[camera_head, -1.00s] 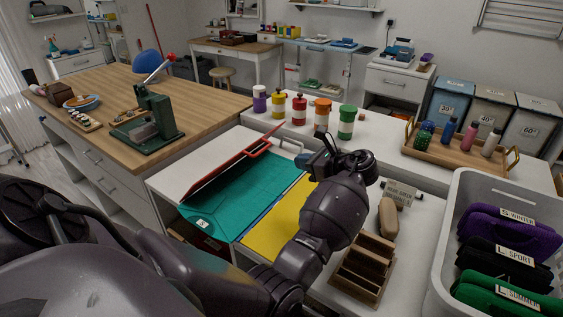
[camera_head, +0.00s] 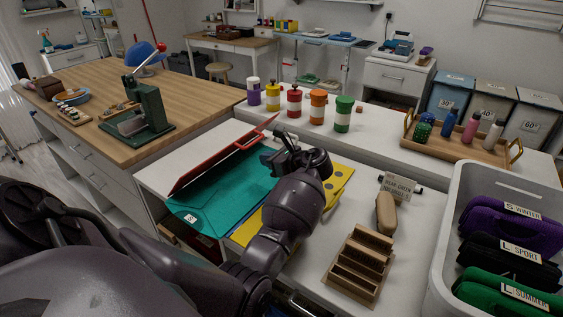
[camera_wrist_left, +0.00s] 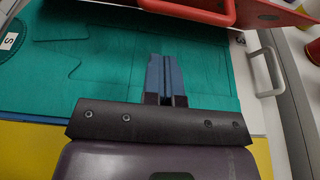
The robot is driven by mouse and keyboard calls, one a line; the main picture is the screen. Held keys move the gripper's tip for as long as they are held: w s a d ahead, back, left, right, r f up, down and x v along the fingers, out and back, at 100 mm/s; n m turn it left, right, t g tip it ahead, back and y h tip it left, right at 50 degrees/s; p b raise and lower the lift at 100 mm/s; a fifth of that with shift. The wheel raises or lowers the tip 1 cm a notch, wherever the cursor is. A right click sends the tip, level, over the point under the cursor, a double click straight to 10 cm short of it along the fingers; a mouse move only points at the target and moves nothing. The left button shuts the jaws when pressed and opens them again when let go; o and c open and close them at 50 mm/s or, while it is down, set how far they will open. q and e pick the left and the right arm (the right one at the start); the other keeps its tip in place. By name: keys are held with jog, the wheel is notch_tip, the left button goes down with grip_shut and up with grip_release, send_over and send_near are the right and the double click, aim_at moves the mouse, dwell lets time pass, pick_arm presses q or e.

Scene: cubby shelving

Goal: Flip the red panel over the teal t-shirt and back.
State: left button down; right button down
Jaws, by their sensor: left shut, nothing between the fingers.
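The red panel (camera_head: 215,163) stands tilted up along the far left side of the teal t-shirt (camera_head: 225,198), seen nearly edge-on. In the left wrist view the red panel (camera_wrist_left: 255,14) with its red handle crosses the top. The t-shirt (camera_wrist_left: 110,70) lies flat there, with a white S label at the left. My left gripper (camera_head: 268,158) is over the far right part of the shirt, on the near side of the panel and apart from it. In the wrist view its blue-grey fingers (camera_wrist_left: 166,75) are together and empty. My right gripper is out of view.
A yellow panel (camera_head: 338,181) lies right of the shirt, partly hidden by my arm. A wooden slotted holder (camera_head: 358,265), a brush (camera_head: 386,213) and a grey bin (camera_head: 450,225) with folded clothes stand to the right. Several colored jars (camera_head: 294,103) line the back counter.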

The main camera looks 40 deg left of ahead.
pick_arm(q)
jog(key=shift+s+a+r, duration=0.1)
jog(key=shift+a+r, duration=0.4)
jog(key=shift+a, duration=0.25)
jog(key=shift+a+r, duration=0.5)
jog(key=shift+a, duration=0.25)
jog(key=shift+r, duration=0.1)
